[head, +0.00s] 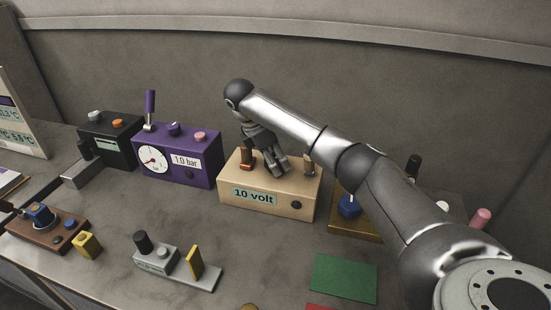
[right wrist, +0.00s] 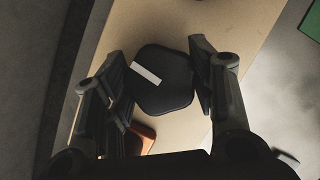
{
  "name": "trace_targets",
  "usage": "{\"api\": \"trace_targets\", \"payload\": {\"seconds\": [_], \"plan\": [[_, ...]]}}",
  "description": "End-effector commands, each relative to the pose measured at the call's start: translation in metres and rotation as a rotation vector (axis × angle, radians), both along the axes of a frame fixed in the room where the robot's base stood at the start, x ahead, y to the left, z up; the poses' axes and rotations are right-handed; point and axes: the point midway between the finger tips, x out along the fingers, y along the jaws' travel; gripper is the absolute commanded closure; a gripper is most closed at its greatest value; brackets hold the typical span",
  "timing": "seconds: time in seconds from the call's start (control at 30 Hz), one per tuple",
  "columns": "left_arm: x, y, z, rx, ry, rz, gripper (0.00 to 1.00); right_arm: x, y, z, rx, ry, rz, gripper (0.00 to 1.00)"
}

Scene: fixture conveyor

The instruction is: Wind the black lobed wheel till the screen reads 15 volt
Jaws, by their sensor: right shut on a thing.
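The tan box (head: 227,185) stands on the bench in the middle of the head view. Its screen (head: 254,197) reads 10 volt. My right gripper (head: 272,163) reaches down onto the box top from above. In the right wrist view, the black lobed wheel (right wrist: 168,92) sits between its fingers, which are shut on it from both sides. A white bar mark (right wrist: 145,73) on the wheel is tilted. The wheel is hidden by my gripper in the head view. My left gripper is not in view.
An orange-brown part (head: 246,158) and another upright part (head: 309,168) flank my gripper on the box top. A purple box (head: 188,178) reading 1.0 bar stands to the left. A grey device (head: 165,262) and a green mat (head: 344,278) lie in front.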

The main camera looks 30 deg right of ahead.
Motion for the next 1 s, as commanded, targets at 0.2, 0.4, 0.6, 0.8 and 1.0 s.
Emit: {"api": "trace_targets", "payload": {"seconds": [0.2,0.4,0.6,0.8,1.0], "plan": [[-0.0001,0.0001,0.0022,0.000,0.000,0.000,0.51,0.0011,-0.0001,0.0020,0.000,-0.005,-0.058,0.72],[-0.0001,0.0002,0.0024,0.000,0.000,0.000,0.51,0.0011,0.0000,0.0015,0.000,-0.006,-0.073,0.72],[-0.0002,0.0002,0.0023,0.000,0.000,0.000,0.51,0.0011,0.0000,0.0015,0.000,-0.006,-0.073,0.72],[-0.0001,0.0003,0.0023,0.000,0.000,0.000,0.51,0.0010,-0.0001,0.0014,0.000,-0.005,-0.073,0.36],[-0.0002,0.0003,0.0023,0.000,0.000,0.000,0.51,0.0005,-0.0001,0.0006,0.000,-0.003,-0.071,0.27]]}}
